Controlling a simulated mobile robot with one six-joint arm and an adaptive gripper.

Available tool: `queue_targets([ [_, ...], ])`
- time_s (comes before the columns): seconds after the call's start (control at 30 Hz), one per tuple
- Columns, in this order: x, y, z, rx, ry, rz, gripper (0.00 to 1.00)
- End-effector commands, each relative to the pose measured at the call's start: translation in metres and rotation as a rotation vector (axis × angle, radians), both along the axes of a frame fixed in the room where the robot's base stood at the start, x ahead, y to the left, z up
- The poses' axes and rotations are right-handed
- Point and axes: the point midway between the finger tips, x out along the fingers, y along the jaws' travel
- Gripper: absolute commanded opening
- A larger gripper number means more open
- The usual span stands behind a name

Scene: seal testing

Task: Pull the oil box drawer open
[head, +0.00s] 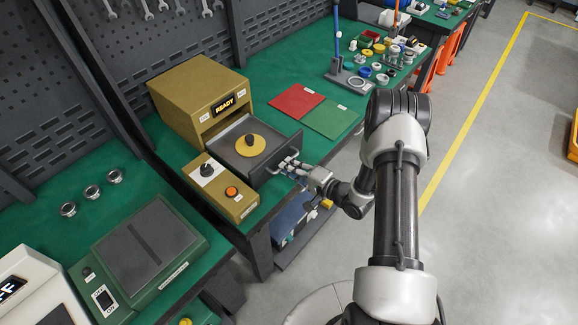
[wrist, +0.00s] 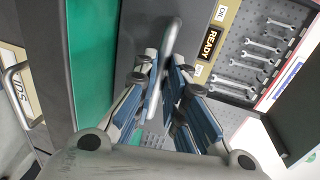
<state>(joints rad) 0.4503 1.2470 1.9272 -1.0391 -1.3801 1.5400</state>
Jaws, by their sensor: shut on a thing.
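The oil box (head: 190,90) is a gold-brown case on the green bench, with a lit READY display (head: 225,103); the display also shows in the wrist view (wrist: 209,43). Its dark grey drawer (head: 228,150) stands out from the front of the case, its top in view. A yellow disc with a brown knob (head: 251,141) sits in the drawer. My gripper (head: 293,163) is at the drawer's front. In the wrist view its blue-padded fingers (wrist: 166,68) are shut on the grey bar handle (wrist: 173,33). The fingers partly hide the handle.
A control box (head: 219,188) with a black knob and orange button stands left of the drawer. Red (head: 297,101) and green (head: 331,117) mats lie to the right. A green tester (head: 145,255) stands nearer left. Open floor lies right of my arm.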

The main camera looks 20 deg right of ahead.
Motion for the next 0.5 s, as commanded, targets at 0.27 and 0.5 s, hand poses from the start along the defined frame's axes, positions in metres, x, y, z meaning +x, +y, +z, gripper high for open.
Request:
queue_targets([
  [0.27, 0.0005, 0.0000, 0.0003, -0.001, -0.001, 0.000, 0.22],
  [0.5, 0.0004, 0.0000, 0.0001, 0.000, 0.000, 0.000, 0.32],
])
